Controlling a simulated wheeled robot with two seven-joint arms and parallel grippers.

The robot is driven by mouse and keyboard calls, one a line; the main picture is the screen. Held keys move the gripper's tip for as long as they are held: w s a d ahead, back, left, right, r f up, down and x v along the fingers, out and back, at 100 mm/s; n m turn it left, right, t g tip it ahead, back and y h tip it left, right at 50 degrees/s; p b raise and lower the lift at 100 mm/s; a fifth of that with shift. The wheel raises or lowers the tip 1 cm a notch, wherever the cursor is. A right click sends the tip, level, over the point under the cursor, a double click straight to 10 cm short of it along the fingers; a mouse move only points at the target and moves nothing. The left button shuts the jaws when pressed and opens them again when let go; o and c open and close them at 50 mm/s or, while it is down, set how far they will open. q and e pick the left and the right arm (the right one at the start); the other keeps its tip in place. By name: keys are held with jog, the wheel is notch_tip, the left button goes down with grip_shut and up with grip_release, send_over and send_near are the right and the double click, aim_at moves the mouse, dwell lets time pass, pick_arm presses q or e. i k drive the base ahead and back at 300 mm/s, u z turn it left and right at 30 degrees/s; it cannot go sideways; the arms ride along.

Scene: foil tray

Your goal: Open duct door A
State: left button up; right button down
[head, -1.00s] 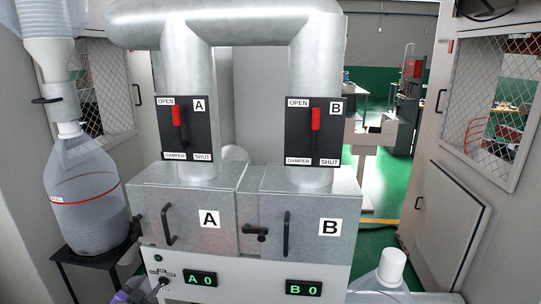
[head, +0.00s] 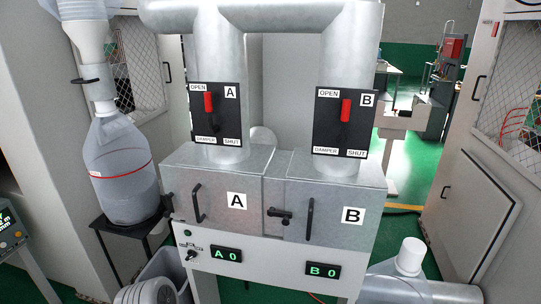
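Duct door A (head: 228,222) is the grey metal front marked A on the left half of the duct box, and it looks closed. Its black bar handle (head: 198,203) is upright near its left edge. A black latch (head: 281,215) sits at the seam between doors A and B. Damper A's panel (head: 227,122) is above, with its red-tipped lever (head: 208,102) up at the OPEN side. The display (head: 226,254) below reads A 0. Neither gripper can be made out in the head view.
Door B (head: 325,228) is on the right, with a red-tipped lever (head: 346,110) up at OPEN above it. A plastic bottle (head: 119,170) stands on a black stand at left. A white-capped grey cylinder (head: 410,257) is low at right. Green floor shows behind.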

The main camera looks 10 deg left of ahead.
aim_at(217, 207)
jog(key=z, duration=0.55)
jog(key=i, duration=0.3)
jog(key=u, duration=1.55)
